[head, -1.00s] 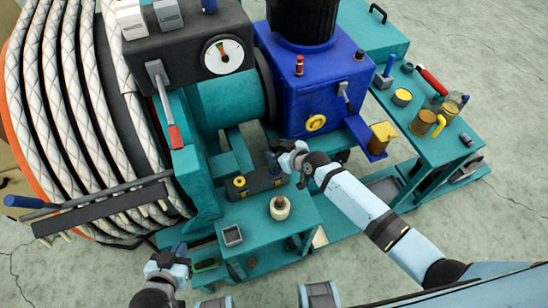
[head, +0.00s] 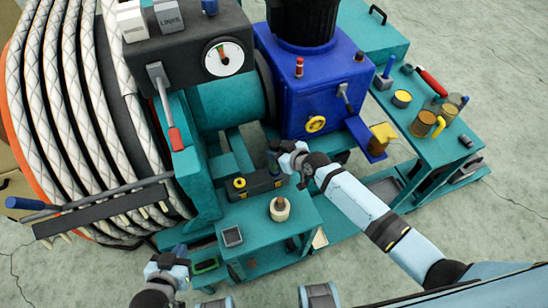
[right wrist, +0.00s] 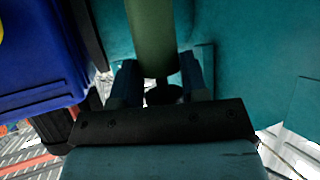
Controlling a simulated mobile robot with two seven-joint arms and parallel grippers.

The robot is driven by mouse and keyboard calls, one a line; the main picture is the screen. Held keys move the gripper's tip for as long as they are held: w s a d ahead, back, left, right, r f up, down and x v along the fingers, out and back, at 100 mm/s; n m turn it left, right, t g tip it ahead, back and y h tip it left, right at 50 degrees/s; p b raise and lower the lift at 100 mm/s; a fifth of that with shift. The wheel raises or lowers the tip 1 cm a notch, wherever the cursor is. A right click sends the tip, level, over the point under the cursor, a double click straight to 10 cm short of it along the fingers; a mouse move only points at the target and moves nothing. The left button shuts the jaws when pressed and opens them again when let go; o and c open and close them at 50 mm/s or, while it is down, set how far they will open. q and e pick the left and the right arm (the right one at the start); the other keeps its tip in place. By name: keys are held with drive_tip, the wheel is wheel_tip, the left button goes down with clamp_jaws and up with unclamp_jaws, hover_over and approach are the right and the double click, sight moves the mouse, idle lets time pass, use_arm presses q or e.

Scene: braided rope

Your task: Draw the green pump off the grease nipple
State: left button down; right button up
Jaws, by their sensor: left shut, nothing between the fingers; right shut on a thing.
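The green pump (right wrist: 152,35) is a plain green cylinder between the two fingers of my right gripper (right wrist: 158,82) in the right wrist view. My right gripper is shut on it. In the head view my right gripper (head: 277,154) is beside the black block with yellow caps (head: 255,184), below the blue box; I cannot make out the pump there. The grease nipple cannot be made out in either view, so I cannot tell whether the pump is still on it. My left gripper (head: 176,250) is shut and empty, left of the low teal table.
The low teal table (head: 262,236) bears a cream round piece (head: 279,209) and a small grey tray (head: 231,237). The blue box (head: 318,95) stands close to my right gripper. A rope drum (head: 75,100) fills the left; a side bench (head: 425,110) with tools and cups stands right.

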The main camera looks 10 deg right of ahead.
sight(278, 145)
drive_tip(key=shift+r, duration=0.3)
drive_tip(key=shift+r+p, duration=2.4)
drive_tip(key=shift+r, duration=0.15)
